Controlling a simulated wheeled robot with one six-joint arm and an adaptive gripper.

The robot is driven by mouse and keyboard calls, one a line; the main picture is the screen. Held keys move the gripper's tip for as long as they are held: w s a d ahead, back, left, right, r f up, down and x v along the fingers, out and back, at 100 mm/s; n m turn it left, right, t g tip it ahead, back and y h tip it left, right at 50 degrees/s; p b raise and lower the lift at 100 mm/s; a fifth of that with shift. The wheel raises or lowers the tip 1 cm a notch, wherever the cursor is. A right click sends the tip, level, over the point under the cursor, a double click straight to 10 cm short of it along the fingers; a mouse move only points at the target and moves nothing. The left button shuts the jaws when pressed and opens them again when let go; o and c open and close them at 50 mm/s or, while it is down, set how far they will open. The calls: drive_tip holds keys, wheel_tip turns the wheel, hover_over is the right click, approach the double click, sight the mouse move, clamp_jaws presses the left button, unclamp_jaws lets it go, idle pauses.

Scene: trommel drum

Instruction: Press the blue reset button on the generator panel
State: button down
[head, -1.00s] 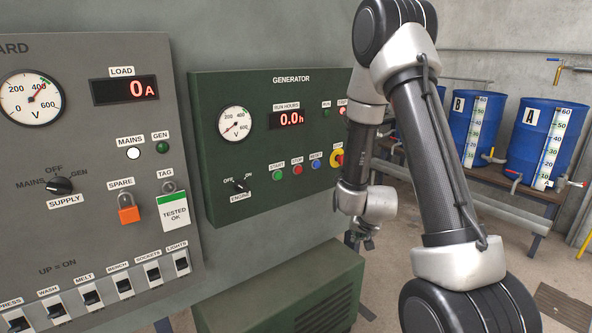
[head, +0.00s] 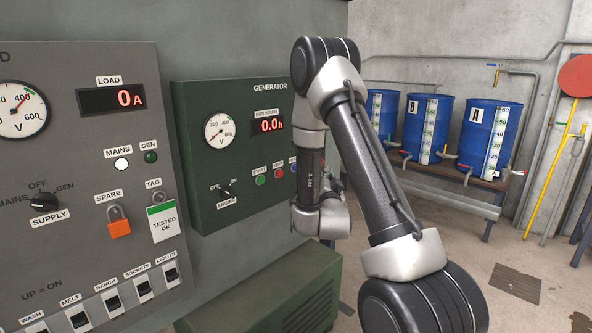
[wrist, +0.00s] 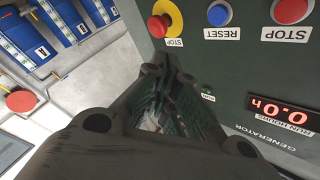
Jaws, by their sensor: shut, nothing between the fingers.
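The blue reset button (wrist: 219,14) sits on the green generator panel (wrist: 225,55) near the top edge of the wrist view, with an upside-down RESET label. In the head view the green panel (head: 190,150) shows, but my arm hides its right side; only a sliver of the blue button (head: 293,163) shows beside the arm. My gripper (wrist: 172,72) is shut and empty. In the wrist view its tips appear below the yellow-and-red stop button and to the lower left of the blue one. Contact with the panel cannot be told.
A red mushroom stop button (wrist: 159,26) on a yellow base and a red STOP button (wrist: 289,10) flank the blue button. A grey switchboard (head: 90,180) stands left. Blue drums (head: 428,128) stand on a bench at the back right.

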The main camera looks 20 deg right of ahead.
drive_tip(key=w+a, duration=0.3)
drive_tip(key=w, duration=0.5)
drive_tip(key=shift+w, duration=0.15)
idle(1.5)
drive_tip(key=shift+w+a, duration=0.1)
drive_tip(key=shift+w, duration=0.25)
drive_tip(key=shift+w+a, duration=0.15)
drive_tip(key=shift+w, duration=0.3)
idle(0.6)
idle(0.3)
drive_tip(key=shift+s+d, duration=0.25)
drive_tip(key=shift+s, duration=0.6)
